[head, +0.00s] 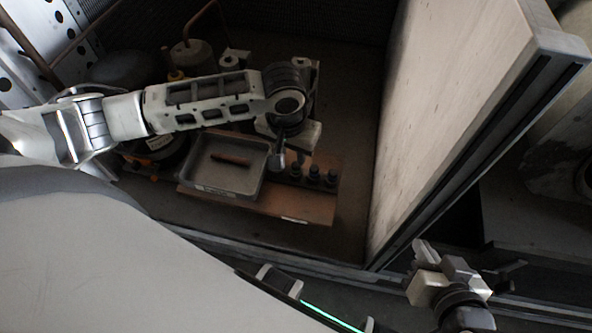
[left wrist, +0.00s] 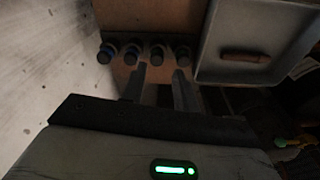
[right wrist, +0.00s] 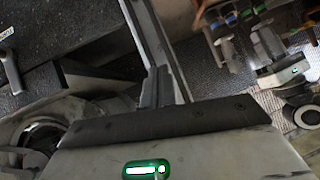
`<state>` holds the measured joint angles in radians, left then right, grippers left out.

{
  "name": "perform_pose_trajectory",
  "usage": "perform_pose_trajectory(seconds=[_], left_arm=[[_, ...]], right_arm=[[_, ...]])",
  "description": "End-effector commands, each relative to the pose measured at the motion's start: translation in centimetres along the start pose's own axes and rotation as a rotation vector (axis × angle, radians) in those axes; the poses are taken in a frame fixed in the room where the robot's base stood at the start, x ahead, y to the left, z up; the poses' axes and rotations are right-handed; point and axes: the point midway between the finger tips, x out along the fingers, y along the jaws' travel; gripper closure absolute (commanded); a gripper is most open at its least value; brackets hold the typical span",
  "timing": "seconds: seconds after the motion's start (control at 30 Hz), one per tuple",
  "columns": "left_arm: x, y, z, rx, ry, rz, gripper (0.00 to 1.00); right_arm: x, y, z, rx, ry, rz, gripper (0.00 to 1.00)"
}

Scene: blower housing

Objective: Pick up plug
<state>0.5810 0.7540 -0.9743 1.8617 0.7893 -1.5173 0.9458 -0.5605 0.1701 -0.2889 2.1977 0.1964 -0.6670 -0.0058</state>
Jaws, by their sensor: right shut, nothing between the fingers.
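Several dark plugs stand in a row on a brown board. In the left wrist view, one plug (left wrist: 157,53) lies just beyond the gap between my fingertips, and another (left wrist: 182,55) is by the right fingertip. In the head view, a plug (head: 313,173) shows right of my left gripper (head: 278,160), which points down over the row. My left gripper (left wrist: 159,70) is open, its fingers apart and nothing visibly held. Contact with a plug cannot be told. My right gripper (head: 426,252) is shut and empty, outside the housing at lower right; its closed fingers also show in the right wrist view (right wrist: 158,82).
A grey tray (head: 257,190) holding a brown rod (head: 231,159) sits left of the plugs on the board (head: 290,211). A tall pale panel (head: 440,100) stands to the right. Dark machine parts crowd the area behind the board.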

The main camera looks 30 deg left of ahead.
Motion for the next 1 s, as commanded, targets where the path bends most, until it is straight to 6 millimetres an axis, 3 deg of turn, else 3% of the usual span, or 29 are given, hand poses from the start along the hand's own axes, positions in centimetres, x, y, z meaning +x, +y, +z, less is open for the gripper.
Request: perform_pose_trajectory(seconds=[0.23,0.4,0.7,0.73,0.83,1.0], left_arm=[[2.9,0.3,-0.4,0.002,0.0,0.001,0.7],[5.1,0.3,-0.6,0.001,-0.001,0.0,0.7],[5.4,0.4,-0.6,0.002,0.001,0.001,0.7],[5.4,0.4,-0.6,0.002,0.001,0.001,0.73],[5.4,0.4,-0.6,0.002,0.001,0.001,1.0],[5.4,0.4,-0.6,0.002,0.001,0.001,1.0]], right_arm=[[0.5,-0.1,-0.1,-0.002,0.057,-0.009,1.0],[-0.3,-0.9,-1.2,-0.017,0.129,-0.034,1.0],[-0.6,-1.1,-1.8,-0.016,0.15,-0.037,1.0],[-0.6,-1.1,-1.8,-0.016,0.15,-0.037,1.0],[-0.6,-1.1,-1.8,-0.016,0.149,-0.037,1.0],[-0.5,-1.1,-1.8,-0.016,0.148,-0.037,1.0]])
